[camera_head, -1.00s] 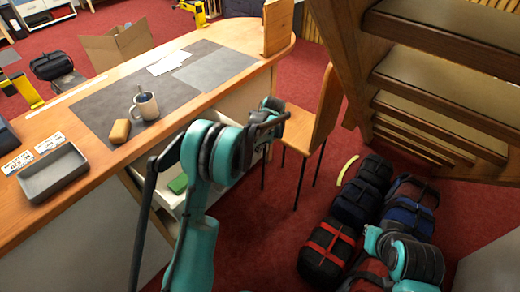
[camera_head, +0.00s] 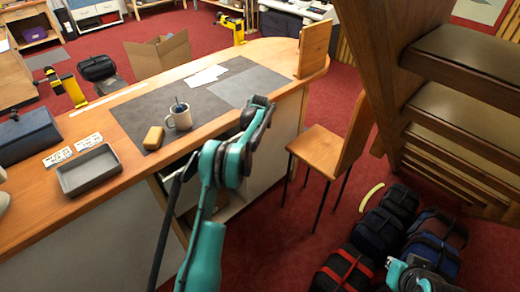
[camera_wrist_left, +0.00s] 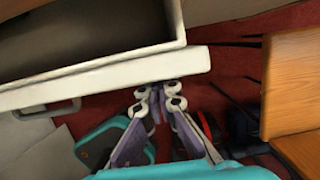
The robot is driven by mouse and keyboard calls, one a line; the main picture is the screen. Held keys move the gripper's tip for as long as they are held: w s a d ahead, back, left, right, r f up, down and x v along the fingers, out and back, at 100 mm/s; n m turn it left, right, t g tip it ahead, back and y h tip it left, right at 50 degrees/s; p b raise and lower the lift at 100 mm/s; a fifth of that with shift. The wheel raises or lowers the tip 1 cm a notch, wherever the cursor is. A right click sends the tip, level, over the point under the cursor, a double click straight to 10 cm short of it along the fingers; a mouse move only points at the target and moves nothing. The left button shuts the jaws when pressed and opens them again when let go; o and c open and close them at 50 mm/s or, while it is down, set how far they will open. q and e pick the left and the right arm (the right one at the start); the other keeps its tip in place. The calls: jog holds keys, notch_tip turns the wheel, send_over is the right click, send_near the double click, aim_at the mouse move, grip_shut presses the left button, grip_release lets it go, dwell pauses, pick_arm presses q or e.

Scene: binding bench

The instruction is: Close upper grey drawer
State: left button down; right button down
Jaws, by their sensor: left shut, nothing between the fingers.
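A drawer (camera_wrist_left: 120,74) with a pale grey front edge stands open at the upper left of the left wrist view. Its inside is dark, and no contents show there. A metal handle (camera_wrist_left: 45,112) shows just below that edge. My left gripper (camera_wrist_left: 158,92) is shut and empty, its fingertips close by the drawer's front edge; I cannot tell whether they touch it. In the head view my left gripper (camera_head: 262,108) is raised at the desk's front side, and my arm hides most of the drawer area. Only part of my right arm shows at the bottom right; its gripper is out of view.
A wooden chair (camera_head: 318,146) stands right of my left arm. Several bags (camera_head: 345,270) lie on the red floor below the stairs (camera_head: 455,115).

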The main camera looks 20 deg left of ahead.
pick_arm(q)
jog(key=shift+w+a, duration=0.3)
jog(key=shift+a, duration=0.4)
jog(key=shift+w+a, duration=0.25)
jog(key=shift+a, duration=0.45)
jog(key=shift+d, duration=0.1)
